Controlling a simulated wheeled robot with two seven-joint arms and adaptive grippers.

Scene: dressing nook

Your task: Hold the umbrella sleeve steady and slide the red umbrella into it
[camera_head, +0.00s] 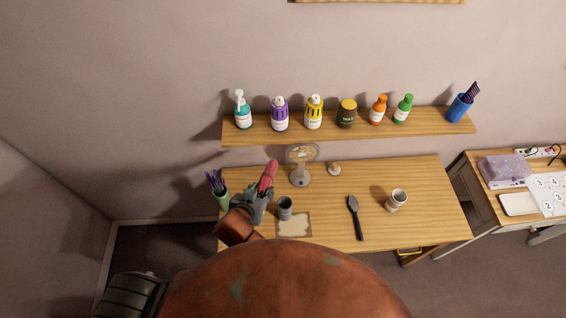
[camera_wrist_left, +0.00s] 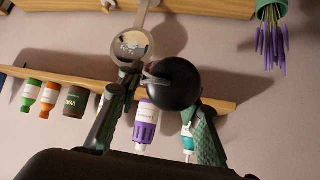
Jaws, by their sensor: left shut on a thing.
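My left gripper (camera_head: 259,197) is shut on the red umbrella (camera_head: 269,175), above the left part of the desk. The folded red end sticks out past the fingers, tilted up and to the right. In the left wrist view, a round black end (camera_wrist_left: 176,84) sits between the two fingers and hides the rest of the umbrella. A dark blue upright cylinder with an open top (camera_head: 285,208) stands on the desk just right of the gripper; I cannot tell whether it is the sleeve. My right gripper is not in view.
A green pot of purple flowers (camera_head: 221,197) stands left. A shelf (camera_head: 350,133) with several bottles hangs above.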

